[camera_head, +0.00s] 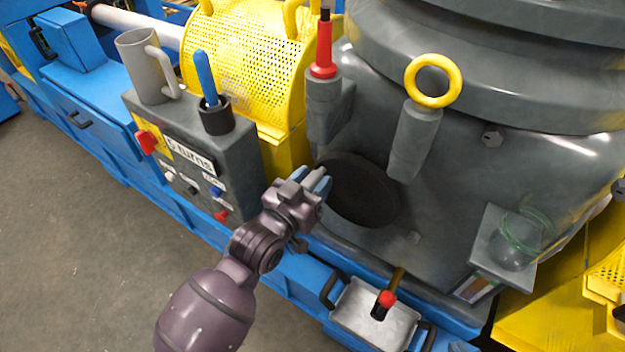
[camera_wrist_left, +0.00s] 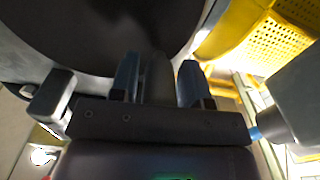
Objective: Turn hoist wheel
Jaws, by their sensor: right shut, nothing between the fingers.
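The hoist wheel, a dark round disc (camera_head: 362,190), sits low on the front of the large grey drum housing. In the left wrist view the dark disc (camera_wrist_left: 110,25) fills the top. A grey peg-like handle (camera_wrist_left: 157,78) stands out near the disc's left edge. My left gripper (camera_head: 318,182) is at that edge, its blue fingertips (camera_wrist_left: 158,82) on either side of the handle. Narrow gaps seem to show between handle and fingers, so the gripper looks open around it. My right gripper is in neither view.
Left of the wheel stands a grey control box (camera_head: 190,160) carrying a grey mug (camera_head: 143,68) and a blue-handled lever (camera_head: 206,78). A red-handled tool (camera_head: 323,50) and a yellow ring (camera_head: 433,81) are above. A metal tray (camera_head: 365,318) lies below; a glass (camera_head: 515,242) stands right.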

